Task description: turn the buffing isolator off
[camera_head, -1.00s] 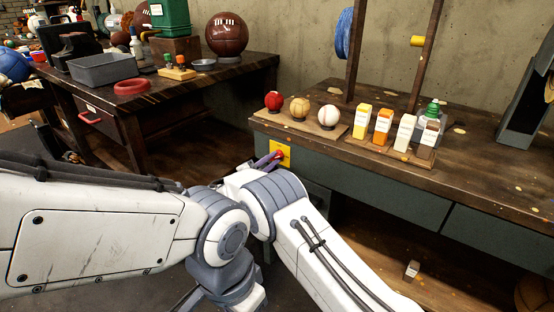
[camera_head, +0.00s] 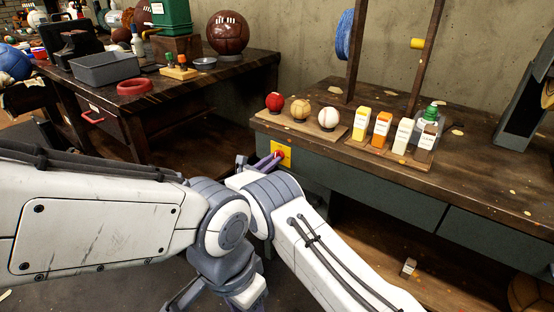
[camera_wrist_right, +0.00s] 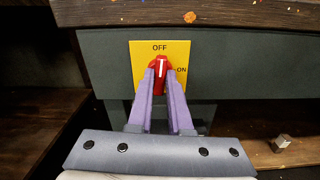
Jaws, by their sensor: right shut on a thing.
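The buffing isolator is a yellow plate (camera_wrist_right: 185,52) marked OFF at the top and ON at the right, with a red knob (camera_wrist_right: 160,68). The knob's white line stands about upright, pointing to OFF. My right gripper (camera_wrist_right: 161,84) is shut on the knob, one purple finger on each side. In the head view the yellow plate (camera_head: 288,150) is on the front of the right bench, and my right gripper (camera_head: 272,160) reaches it from the left, partly hiding the knob. My left gripper cannot be made out.
The plate sits under the edge of the wooden bench top (camera_head: 480,180). Balls on a board (camera_head: 318,131) and several small bottles and boxes (camera_head: 382,125) stand above it. A second bench (camera_head: 215,82) with a grey tray (camera_head: 103,68) stands at the left. A small block (camera_head: 408,267) lies low down.

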